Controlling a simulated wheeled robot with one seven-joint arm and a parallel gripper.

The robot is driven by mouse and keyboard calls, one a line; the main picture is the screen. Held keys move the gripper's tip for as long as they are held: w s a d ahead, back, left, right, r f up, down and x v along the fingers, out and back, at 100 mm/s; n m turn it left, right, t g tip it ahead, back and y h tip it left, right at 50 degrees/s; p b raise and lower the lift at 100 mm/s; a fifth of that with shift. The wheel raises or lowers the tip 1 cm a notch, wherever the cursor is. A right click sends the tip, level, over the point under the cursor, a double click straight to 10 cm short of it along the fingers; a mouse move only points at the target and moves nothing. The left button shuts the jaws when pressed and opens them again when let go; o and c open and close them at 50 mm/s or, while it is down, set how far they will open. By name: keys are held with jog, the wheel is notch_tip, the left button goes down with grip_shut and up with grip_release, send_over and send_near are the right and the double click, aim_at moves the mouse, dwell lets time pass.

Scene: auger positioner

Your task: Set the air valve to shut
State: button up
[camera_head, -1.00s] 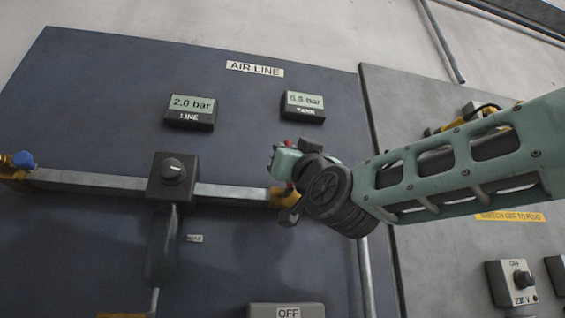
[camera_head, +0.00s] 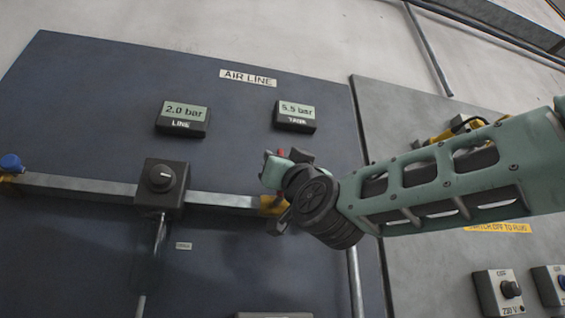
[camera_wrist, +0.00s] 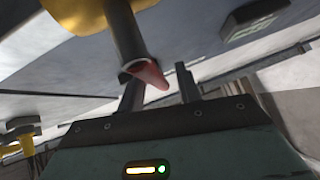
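The air valve has a yellow body (camera_head: 272,206) on the right end of the grey pipe on the dark blue panel. Its red-ended lever (camera_head: 281,153) rises behind my gripper (camera_head: 270,166). In the wrist view the yellow body (camera_wrist: 88,12) is at the top left, and the lever's red end (camera_wrist: 151,74) reaches between the two fingers of my gripper (camera_wrist: 160,92). The fingers are apart. A gap shows between the red end and the right finger; whether the left finger touches it I cannot tell. My wrist hides part of the valve in the head view.
A black knob box (camera_head: 161,187) sits on the pipe, with a blue-handled valve (camera_head: 11,164) at far left. Above are the LINE display (camera_head: 183,117), reading 2.0 bar, and the TANK display (camera_head: 295,115), reading 5.5 bar. A grey panel with switches (camera_head: 499,292) stands right.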

jog(key=b+v, duration=0.3)
jog(key=v, duration=1.4)
jog(key=shift+f, duration=0.25)
jog(key=w+a+f+n+g, duration=0.15)
jog(key=f+g, duration=0.25)
jog(key=f, duration=0.4)
jog(key=w+a+f+n+g, duration=0.1)
jog(key=w+a+f+g, duration=0.2)
jog(key=f, duration=0.4)
notch_tip(320, 180, down, 18)
jog(key=s+g+h, duration=0.3)
jog(key=g, duration=0.4)
jog(key=s+d+f+g+h, duration=0.45)
jog(key=s+d+f, duration=0.3)
jog(key=f, duration=0.35)
jog(key=s+d+f+g+h, duration=0.4)
jog(key=s+d+f+g, duration=0.25)
jog(key=s+f, duration=0.35)
notch_tip(320, 180, up, 25)
jog(key=p, duration=2.5)
jog(key=shift+w+d+t+p, duration=0.3)
jog(key=shift+w+t+p, duration=0.05)
jog(key=shift+t, duration=0.05)
